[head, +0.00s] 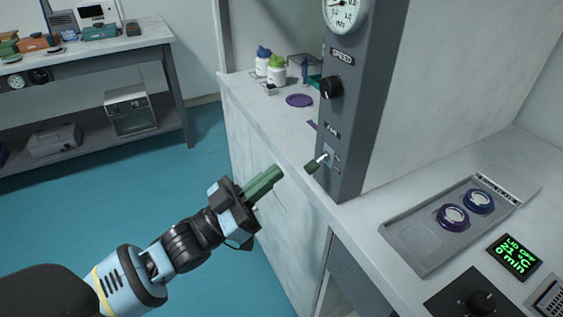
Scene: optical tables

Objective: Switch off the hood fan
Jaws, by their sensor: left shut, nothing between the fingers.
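The hood's grey control post (345,120) stands on the bench front. It carries a round gauge (346,12) at the top, a black speed knob (330,88) and a fan switch (317,163) low down. The switch is a small lever with a green tip, sticking out to the lower left from its plate under a small label. My left gripper (278,172) is left of the switch and apart from it. Its green fingers are shut and empty, pointing up and right toward the post. My right gripper is not in view.
Bottles (270,65) and a purple lid (299,100) stand on the bench behind the post. On the right are a grey tray (415,240) with two round pieces, a green-lit display (514,257) and a black knob panel (475,298). A shelf table (150,40) stands at the far left.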

